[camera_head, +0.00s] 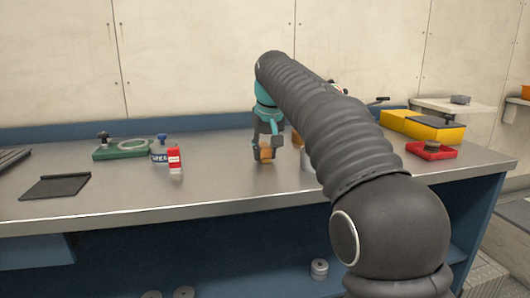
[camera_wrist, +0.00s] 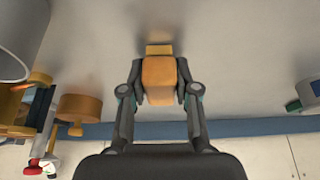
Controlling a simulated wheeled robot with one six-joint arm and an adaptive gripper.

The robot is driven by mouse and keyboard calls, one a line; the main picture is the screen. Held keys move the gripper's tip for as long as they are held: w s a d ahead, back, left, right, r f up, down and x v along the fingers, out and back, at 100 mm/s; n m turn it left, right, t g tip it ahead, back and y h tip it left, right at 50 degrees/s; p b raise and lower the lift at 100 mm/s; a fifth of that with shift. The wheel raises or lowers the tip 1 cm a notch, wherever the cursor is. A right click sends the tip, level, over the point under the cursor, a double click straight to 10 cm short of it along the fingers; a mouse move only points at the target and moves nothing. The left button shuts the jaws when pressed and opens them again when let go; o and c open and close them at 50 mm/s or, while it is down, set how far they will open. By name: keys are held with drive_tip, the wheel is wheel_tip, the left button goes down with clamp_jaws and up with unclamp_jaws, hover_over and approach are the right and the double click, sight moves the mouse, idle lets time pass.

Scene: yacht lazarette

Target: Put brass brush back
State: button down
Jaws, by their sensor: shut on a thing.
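My gripper (camera_head: 268,143) points down over the steel workbench, left of my arm's dark sleeve. It is shut on a small orange-tan block-shaped thing, which I take to be the brass brush (camera_head: 266,156). In the wrist view the brush (camera_wrist: 159,82) sits between the two fingers (camera_wrist: 159,88), with a yellower narrow end (camera_wrist: 159,49) beyond the fingertips. The brush is close to the bench top; I cannot tell whether it touches it.
A grey cylinder (camera_wrist: 18,45) and orange round thing (camera_wrist: 85,107) are near my gripper. Yellow bins (camera_head: 395,122) and a red item (camera_head: 432,151) stand right.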

drive_tip(key=shift+f, duration=0.15)
drive_tip(key=c, duration=0.9)
unclamp_jaws()
drive_tip(key=shift+o, duration=0.2)
drive_tip(key=p+v, duration=0.1)
drive_tip(key=v, duration=1.1)
drive_tip(key=shift+d, duration=0.1)
